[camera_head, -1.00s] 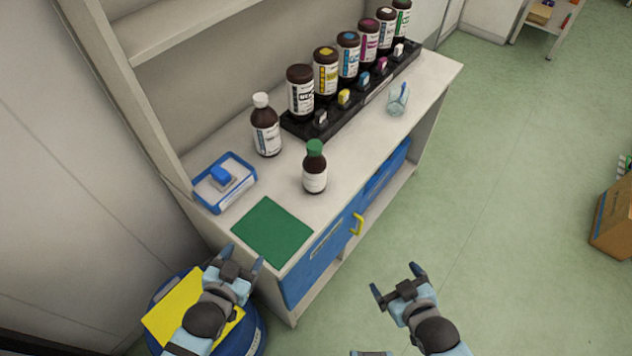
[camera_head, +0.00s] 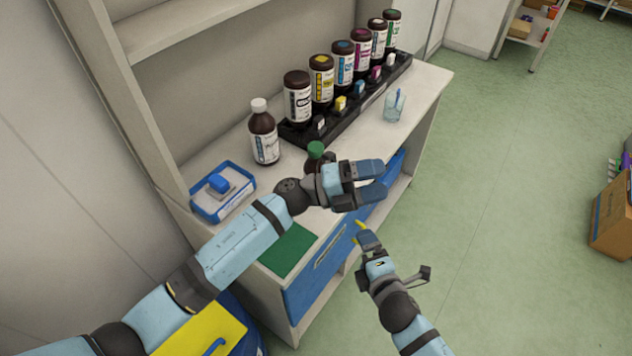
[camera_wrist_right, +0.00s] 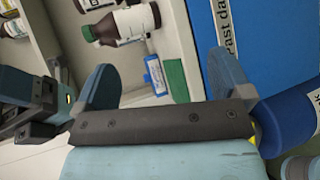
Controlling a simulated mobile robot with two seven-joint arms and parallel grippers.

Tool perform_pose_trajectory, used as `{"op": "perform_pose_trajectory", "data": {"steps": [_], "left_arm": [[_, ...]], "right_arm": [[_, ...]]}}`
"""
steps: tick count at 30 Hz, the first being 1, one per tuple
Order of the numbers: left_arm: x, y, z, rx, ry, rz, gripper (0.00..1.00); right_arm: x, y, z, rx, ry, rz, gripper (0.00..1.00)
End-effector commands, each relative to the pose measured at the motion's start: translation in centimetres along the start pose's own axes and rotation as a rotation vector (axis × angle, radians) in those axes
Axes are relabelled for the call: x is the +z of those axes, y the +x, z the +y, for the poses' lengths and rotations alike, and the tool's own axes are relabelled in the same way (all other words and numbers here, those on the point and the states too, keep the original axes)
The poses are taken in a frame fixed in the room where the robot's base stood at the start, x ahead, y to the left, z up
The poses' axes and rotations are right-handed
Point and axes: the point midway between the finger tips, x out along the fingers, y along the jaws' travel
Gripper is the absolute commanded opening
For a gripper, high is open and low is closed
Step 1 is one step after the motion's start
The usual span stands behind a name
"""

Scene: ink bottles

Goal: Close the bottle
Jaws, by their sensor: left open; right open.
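The brown bottle with a green cap (camera_head: 315,150) stands on the bench, mostly hidden behind my left gripper in the head view. In the right wrist view the green-capped bottle (camera_wrist_right: 125,25) shows with its white label. The cap looks seated on the neck. My left gripper (camera_head: 378,180) is open, reaching across the bench in front of the bottle. I cannot tell whether it touches it. My right gripper (camera_head: 395,255) is open and empty, lower right, beyond the bench's front edge and apart from the bottle.
A white-capped brown bottle (camera_head: 264,135) stands behind. A black rack (camera_head: 345,112) holds several ink bottles. A glass beaker (camera_head: 395,106) is at the right, a blue tray (camera_head: 222,198) at the left, a green mat (camera_head: 288,252) in front. Floor is open to the right.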

Motion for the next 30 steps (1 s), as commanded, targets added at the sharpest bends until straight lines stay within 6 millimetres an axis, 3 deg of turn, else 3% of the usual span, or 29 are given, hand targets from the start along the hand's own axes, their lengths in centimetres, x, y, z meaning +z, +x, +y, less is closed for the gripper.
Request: {"op": "perform_pose_trajectory", "data": {"steps": [3, 8, 11, 17, 24, 30], "left_arm": [[0.3, 1.5, 1.0, 0.126, 0.147, 0.171, 0.65], [1.2, 2.1, 2.6, 0.326, 0.326, 0.391, 0.65], [2.4, 1.7, 3.5, 0.47, 0.427, 0.519, 0.65], [6.6, -0.9, 4.4, 0.803, 0.597, 0.739, 0.65], [13.4, -5.7, 2.1, 1.246, 0.719, 0.914, 0.65], [17.3, -8.6, -1.0, 1.506, 0.743, 0.964, 0.65]], "right_arm": [[-0.4, 1.6, 0.5, 0.037, -0.178, -0.004, 0.97], [-1.1, 3.4, 1.6, 0.087, -0.424, -0.019, 0.97], [-1.5, 4.5, 2.3, 0.118, -0.578, -0.035, 0.97], [-2.3, 6.5, 3.8, 0.18, -0.888, -0.077, 0.97], [-3.3, 8.5, 5.5, 0.246, -1.235, -0.148, 0.97], [-3.8, 9.4, 6.5, 0.278, -1.419, -0.195, 0.97]]}}
